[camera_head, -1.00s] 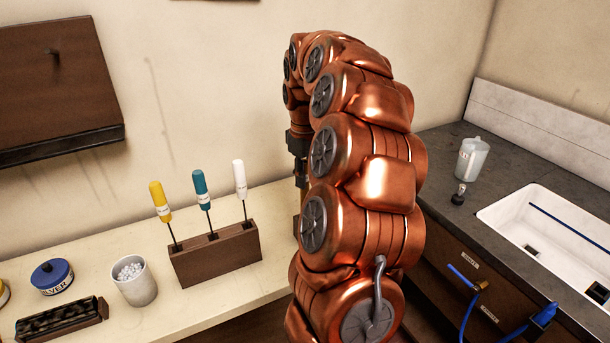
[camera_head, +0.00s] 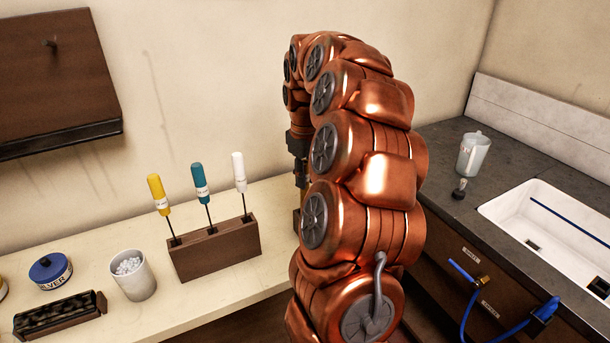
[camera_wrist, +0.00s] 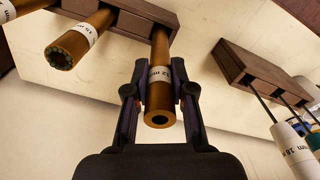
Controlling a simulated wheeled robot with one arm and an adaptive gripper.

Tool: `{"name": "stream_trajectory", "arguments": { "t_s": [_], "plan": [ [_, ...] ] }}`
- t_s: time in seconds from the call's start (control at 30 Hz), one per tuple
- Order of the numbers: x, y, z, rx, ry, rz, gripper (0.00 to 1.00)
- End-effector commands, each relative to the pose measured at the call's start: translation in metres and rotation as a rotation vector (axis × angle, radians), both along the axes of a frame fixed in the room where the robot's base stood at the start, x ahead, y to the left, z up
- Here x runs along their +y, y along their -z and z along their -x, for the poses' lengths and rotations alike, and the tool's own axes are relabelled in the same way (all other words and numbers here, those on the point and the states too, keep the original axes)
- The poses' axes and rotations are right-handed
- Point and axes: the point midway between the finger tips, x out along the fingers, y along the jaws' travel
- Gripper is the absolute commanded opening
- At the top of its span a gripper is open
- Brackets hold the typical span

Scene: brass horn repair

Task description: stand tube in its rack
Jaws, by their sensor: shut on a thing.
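In the wrist view my gripper (camera_wrist: 160,78) is shut on a brass tube (camera_wrist: 160,50) with a white label and an open near end. The tube's far end meets the right end of a brown wooden rack (camera_wrist: 146,10). Whether it sits inside a hole there is hidden. Another, thicker brass tube (camera_wrist: 68,48) with a white label stands at the rack left of my gripper, and part of a third shows at the top left corner. In the head view my arm hides most of the rack and the held tube.
A wooden block (camera_head: 215,252) holds yellow, teal and white-handled tools; it also shows at the right in the wrist view (camera_wrist: 258,76). A white cup (camera_head: 134,278), a blue tin (camera_head: 51,271) and a dark brush (camera_head: 60,314) stand farther left. A sink (camera_head: 550,222) lies right.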

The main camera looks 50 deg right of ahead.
Motion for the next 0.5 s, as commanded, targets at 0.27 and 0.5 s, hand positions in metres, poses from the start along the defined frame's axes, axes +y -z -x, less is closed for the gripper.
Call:
{"name": "stream_trajectory", "arguments": {
  "t_s": [0.27,0.5],
  "plan": [
    [0.0,0.0062,0.0001,0.0,0.0,0.0,0.0],
    [0.0001,0.011,0.0002,0.001,0.0,0.0,0.0]
  ]
}}
